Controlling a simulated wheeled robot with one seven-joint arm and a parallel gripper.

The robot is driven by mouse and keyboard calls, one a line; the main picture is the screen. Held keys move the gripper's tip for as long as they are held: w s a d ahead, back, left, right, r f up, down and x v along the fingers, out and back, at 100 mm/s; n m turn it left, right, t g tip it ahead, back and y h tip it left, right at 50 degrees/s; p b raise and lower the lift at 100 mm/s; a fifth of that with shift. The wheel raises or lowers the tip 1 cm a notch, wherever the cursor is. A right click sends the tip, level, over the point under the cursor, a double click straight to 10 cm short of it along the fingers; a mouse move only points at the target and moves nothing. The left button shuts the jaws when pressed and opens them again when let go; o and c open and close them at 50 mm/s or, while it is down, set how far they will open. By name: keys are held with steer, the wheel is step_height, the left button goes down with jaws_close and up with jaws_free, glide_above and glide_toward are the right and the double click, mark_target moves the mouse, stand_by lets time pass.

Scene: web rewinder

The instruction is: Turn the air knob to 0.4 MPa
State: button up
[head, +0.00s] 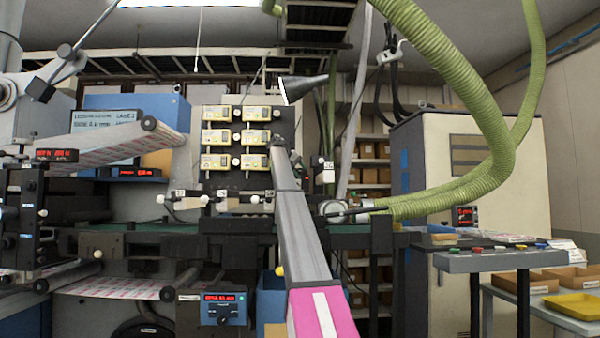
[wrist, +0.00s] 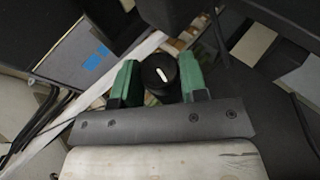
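A round black knob (wrist: 160,72) with a white pointer line on its face shows in the wrist view. The line is close to upright in that picture, tilted slightly. I take this to be the air knob; no pressure scale is legible.
A thick green hose (head: 470,110) hangs at the right in front of a pale cabinet (head: 510,190). A blue box with a red display (head: 224,305) is low, left of my arm. A button console (head: 490,259) and a yellow tray (head: 580,304) are at the right.

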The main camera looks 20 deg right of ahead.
steer(key=shift+r+y, duration=0.1)
steer(key=shift+y, duration=0.2)
steer(key=y, duration=0.2)
steer(key=m+y, duration=0.1)
steer(key=shift+d+r+t, duration=0.1)
steer(key=shift+d+t, duration=0.15)
steer(key=shift+t, duration=0.05)
steer(key=shift+s+d+m+t+y, duration=0.1)
steer(key=shift+m+t+y, duration=0.15)
steer(key=shift+y, duration=0.95)
steer(key=shift+d+m+t+y, duration=0.15)
steer(key=shift+t+y, duration=0.1)
steer(key=shift+y, duration=0.95)
steer(key=shift+a, duration=0.15)
steer(key=o, duration=0.9)
steer(key=v, duration=1)
steer(key=shift+s+r, duration=0.25)
steer(key=shift+r, duration=0.1)
